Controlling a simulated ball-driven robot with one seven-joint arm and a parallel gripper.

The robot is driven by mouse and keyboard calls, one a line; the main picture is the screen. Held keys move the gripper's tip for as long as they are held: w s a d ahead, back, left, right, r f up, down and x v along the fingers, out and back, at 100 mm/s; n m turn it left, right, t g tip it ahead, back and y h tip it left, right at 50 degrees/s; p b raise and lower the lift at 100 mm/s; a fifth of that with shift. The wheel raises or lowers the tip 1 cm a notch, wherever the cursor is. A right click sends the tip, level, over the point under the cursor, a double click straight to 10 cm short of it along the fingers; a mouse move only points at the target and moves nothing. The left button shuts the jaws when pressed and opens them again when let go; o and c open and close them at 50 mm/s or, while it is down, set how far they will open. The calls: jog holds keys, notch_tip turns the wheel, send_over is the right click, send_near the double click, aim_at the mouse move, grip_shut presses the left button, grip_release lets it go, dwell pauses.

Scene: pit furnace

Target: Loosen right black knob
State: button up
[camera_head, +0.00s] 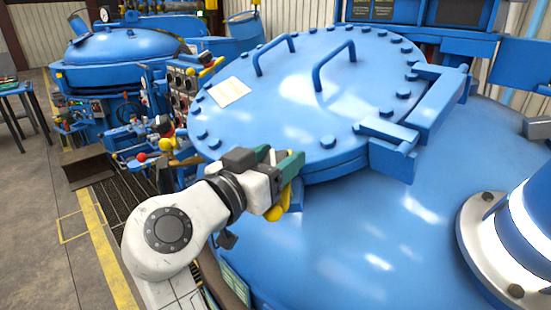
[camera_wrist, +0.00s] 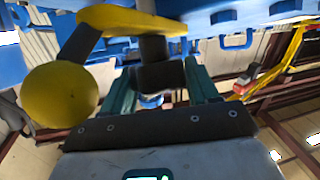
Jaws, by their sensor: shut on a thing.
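My gripper (camera_head: 282,162) reaches to the near edge of the round blue lid (camera_head: 300,95), with its green fingers beside the rim. In the wrist view its two green fingers (camera_wrist: 158,74) stand on either side of a black knob (camera_wrist: 155,50), and the gripper is shut on it. The knob sits beneath a yellow bar (camera_wrist: 130,20), which has a yellow ball (camera_wrist: 60,95) at the left. In the head view some yellow (camera_head: 284,202) shows below the fingers; the black knob itself is hidden there by my gripper.
The lid has two handles and a ring of bolts, and lies on a large blue vessel (camera_head: 440,200). A blue hinge arm (camera_head: 430,110) stands at its right. A second blue furnace (camera_head: 125,50) and a control panel (camera_head: 182,85) are behind. Open floor (camera_head: 30,190) lies left.

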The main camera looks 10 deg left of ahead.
jog(key=n+y, duration=0.1)
jog(key=n+y+p, duration=0.1)
jog(key=n+y, duration=0.1)
jog(key=n+t+y+p, duration=0.1)
jog(key=shift+r+n+y, duration=0.25)
jog(key=shift+n+y, duration=0.15)
jog(key=n+y+p, duration=0.4)
jog(key=p, duration=0.1)
jog(key=shift+r+y, duration=0.15)
jog(key=shift+y, duration=0.25)
jog(key=n+g+y+p, duration=0.1)
jog(key=n+y+p, duration=0.1)
jog(key=n, duration=0.1)
jog(key=shift+a+g+y, duration=0.1)
jog(key=shift+g+y, duration=0.3)
jog(key=shift+a+f+n+g+y+p, duration=0.1)
jog(key=shift+f+n+g+y+p, duration=0.1)
jog(key=shift+n+g+y, duration=0.5)
jog(key=shift+f+n+g+y+p, duration=0.15)
jog(key=shift+n+g+y, duration=0.35)
jog(key=shift+n+y, duration=0.3)
jog(key=shift+n, duration=0.3)
jog(key=o, duration=1)
jog(key=shift+f, duration=0.1)
jog(key=shift+c, duration=0.2)
